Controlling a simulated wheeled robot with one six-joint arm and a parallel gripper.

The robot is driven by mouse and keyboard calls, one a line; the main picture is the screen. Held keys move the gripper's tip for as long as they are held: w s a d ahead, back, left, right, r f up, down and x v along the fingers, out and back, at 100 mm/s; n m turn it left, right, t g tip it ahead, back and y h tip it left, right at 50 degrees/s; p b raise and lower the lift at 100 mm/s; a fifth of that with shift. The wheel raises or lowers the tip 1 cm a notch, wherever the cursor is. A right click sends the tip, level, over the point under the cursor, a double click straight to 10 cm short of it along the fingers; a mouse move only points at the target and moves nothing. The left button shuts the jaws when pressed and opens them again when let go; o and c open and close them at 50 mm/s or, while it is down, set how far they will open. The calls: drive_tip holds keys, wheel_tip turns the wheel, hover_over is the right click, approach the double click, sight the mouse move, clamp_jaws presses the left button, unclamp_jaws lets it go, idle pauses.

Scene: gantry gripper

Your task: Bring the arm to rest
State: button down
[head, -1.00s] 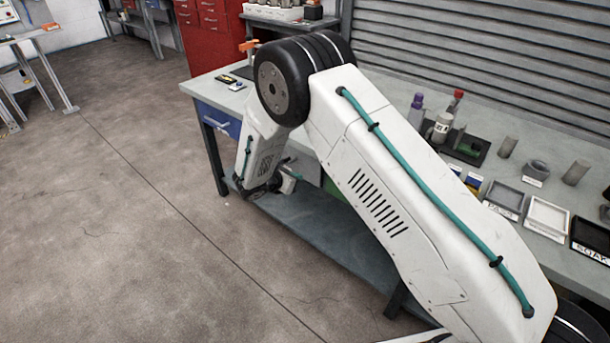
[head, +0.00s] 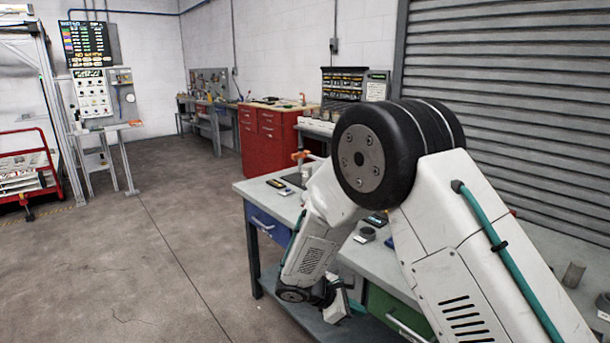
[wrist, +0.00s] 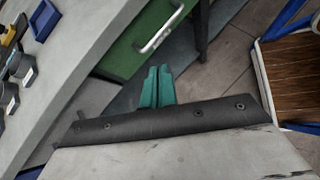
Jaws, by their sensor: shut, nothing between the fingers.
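In the head view my white arm is folded, with its black elbow joint high in front of the workbench (head: 550,243). The forearm hangs down at the bench's front edge. My gripper (wrist: 157,70) shows in the wrist view with its two teal fingers together and nothing between them. In that view it lies in front of the green drawer (wrist: 140,42) and over the lower shelf. In the head view the fingertips are small and partly hidden low by the bench front.
The bench has a blue drawer (head: 267,225) at its left end and small items on top. A red tool cabinet (head: 265,140) stands behind. A blue-framed wooden surface (wrist: 293,80) is at right in the wrist view. Open floor (head: 130,270) lies left.

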drive_tip(key=s+d+r+m+y, duration=0.3)
drive_tip(key=s+r+m, duration=0.3)
drive_tip(key=s+r, duration=0.3)
drive_tip(key=s+d+r+m+y, duration=0.3)
drive_tip(key=s+d+r+m, duration=0.3)
drive_tip(key=s+r, duration=0.3)
drive_tip(key=s+d+r+m+y, duration=0.4)
drive_tip(key=s+r, duration=0.6)
drive_tip(key=s, duration=0.5)
drive_tip(key=shift+d+m+g, duration=0.15)
drive_tip(key=shift+m+g, duration=0.25)
drive_tip(key=shift+m, duration=0.6)
drive_tip(key=shift+s+d, duration=0.1)
